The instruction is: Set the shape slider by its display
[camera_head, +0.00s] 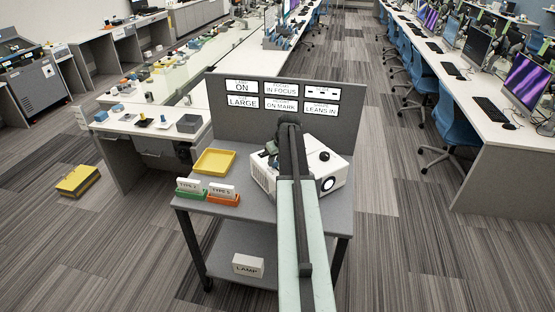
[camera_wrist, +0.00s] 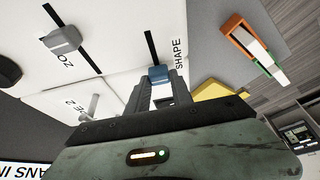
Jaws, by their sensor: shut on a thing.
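A white projector-like box (camera_head: 333,171) stands on a grey cart, partly hidden by my arm. In the wrist view its white top (camera_wrist: 110,35) carries a black slot marked SHAPE, with a blue slider knob (camera_wrist: 158,73) partway along it. My gripper (camera_wrist: 158,82) is shut on the blue knob, its fingers on either side. A grey knob (camera_wrist: 62,40) sits in another slot, its label partly hidden. The display panel (camera_head: 350,120) stands behind the box. Its lower right sign (camera_head: 321,109) reads LEANS IN.
A yellow tray (camera_head: 214,161), a green holder (camera_head: 190,192) and an orange holder (camera_head: 223,199) with white cards sit on the cart's left. A box marked LAMP (camera_head: 248,265) is on the lower shelf. Carpeted floor is clear right of the cart.

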